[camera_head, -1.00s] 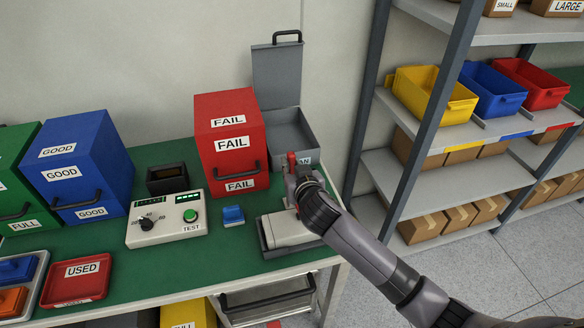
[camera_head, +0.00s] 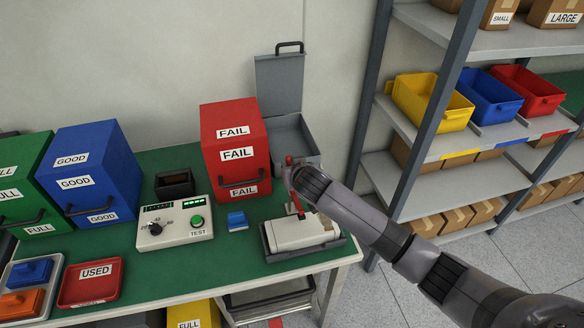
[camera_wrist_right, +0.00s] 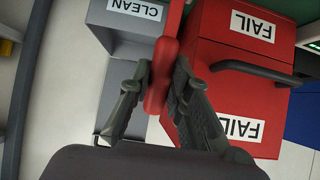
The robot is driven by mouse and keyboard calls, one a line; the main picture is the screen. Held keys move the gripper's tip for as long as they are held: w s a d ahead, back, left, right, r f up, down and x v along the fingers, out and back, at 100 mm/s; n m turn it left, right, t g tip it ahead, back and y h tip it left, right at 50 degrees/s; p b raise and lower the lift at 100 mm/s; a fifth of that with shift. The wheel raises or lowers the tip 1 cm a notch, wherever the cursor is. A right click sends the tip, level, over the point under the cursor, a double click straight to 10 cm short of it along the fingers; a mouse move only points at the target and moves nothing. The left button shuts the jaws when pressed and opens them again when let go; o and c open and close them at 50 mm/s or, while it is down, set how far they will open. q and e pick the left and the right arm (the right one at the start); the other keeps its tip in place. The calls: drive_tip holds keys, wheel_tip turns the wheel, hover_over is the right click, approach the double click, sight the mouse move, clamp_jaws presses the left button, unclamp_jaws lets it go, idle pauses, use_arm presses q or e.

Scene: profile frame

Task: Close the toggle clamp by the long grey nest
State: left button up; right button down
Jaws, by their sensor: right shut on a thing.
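The long grey nest (camera_head: 270,252) sits at the right front corner of the green bench, with a long pale part (camera_head: 290,236) in it. The toggle clamp (camera_head: 297,207) is red and stands at the nest's back edge. Its red handle (camera_wrist_right: 163,70) points up in the head view, with the tip showing above my wrist. My right gripper (camera_wrist_right: 153,95) is shut on the handle, one finger on each side, in the right wrist view. In the head view my wrist hides most of the clamp, so its pressing end is unclear. My left gripper is not in view.
A red FAIL box (camera_head: 235,150) and an open grey bin (camera_head: 296,138) marked CLEAN stand close behind the nest. A tester (camera_head: 173,222) and a blue block (camera_head: 237,220) lie to the left.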

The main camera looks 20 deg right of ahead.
drive_tip(key=shift+s+f, duration=0.15)
drive_tip(key=shift+f, duration=0.1)
drive_tip(key=c, duration=1.9)
unclamp_jaws()
drive_tip(key=shift+c, duration=0.2)
drive_tip(key=o, duration=0.5)
drive_tip(key=shift+r, duration=0.2)
drive_tip(key=shift+c, duration=0.2)
drive_tip(key=v, duration=1.2)
